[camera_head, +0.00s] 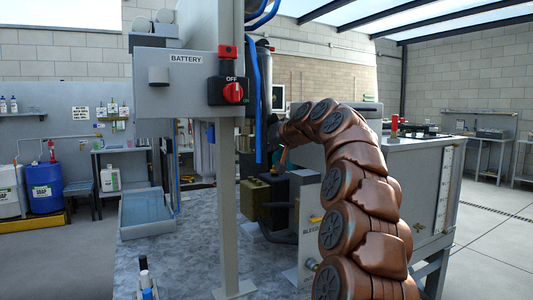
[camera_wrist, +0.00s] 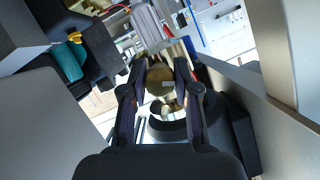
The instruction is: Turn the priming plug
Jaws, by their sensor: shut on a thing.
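In the wrist view my gripper (camera_wrist: 160,72) has its two dark fingers closed on the sides of a round brass piece (camera_wrist: 160,88), which looks like the priming plug. A small pale label shows on its face. More brass and a dark ring lie just below it, between the fingers. A brass-coloured block (camera_head: 254,200) with dark fittings is beside the post, below the arm's end.
A grey post (camera_head: 228,190) and a box marked BATTERY with a red OFF switch (camera_head: 233,92) stand in front. A panel with a yellow handle (camera_head: 316,219) is right of the post. In the wrist view, grey panels (camera_wrist: 268,125) flank my gripper closely; a teal part (camera_wrist: 66,62) is left.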

